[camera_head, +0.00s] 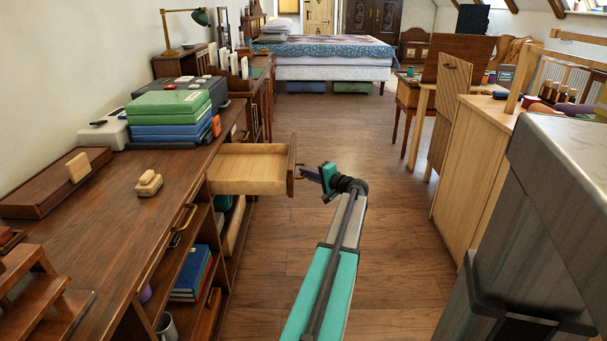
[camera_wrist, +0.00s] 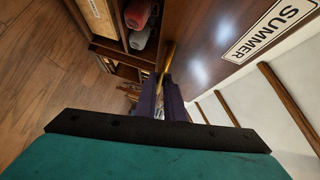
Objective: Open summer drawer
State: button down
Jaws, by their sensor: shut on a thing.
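The summer drawer (camera_head: 240,175) stands pulled well out of the long wooden counter in the head view. Its pale wooden inside looks empty. In the wrist view its dark front (camera_wrist: 220,45) carries a white plate reading SUMMER (camera_wrist: 273,28). My gripper (camera_head: 304,173) is at the drawer's front from the aisle side. In the wrist view my purple fingers (camera_wrist: 163,88) are closed around the brass handle (camera_wrist: 168,60). The fingers' far tips and part of the handle are hidden.
The counter (camera_head: 135,225) holds green and blue boxes (camera_head: 170,115), with open shelves of books (camera_head: 192,272) below. The wooden floor (camera_head: 400,230) right of my arm is clear. A light wooden cabinet (camera_head: 465,165) and a grey metal block (camera_head: 560,180) stand at right.

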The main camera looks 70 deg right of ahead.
jog(key=c, duration=1.8)
grip_release()
jog(key=shift+c, duration=0.2)
jog(key=shift+s, duration=0.1)
jog(key=p+v, duration=0.2)
jog(key=v, duration=1.1)
jog(key=shift+s+a+p, duration=0.2)
jog(key=shift+p, duration=0.2)
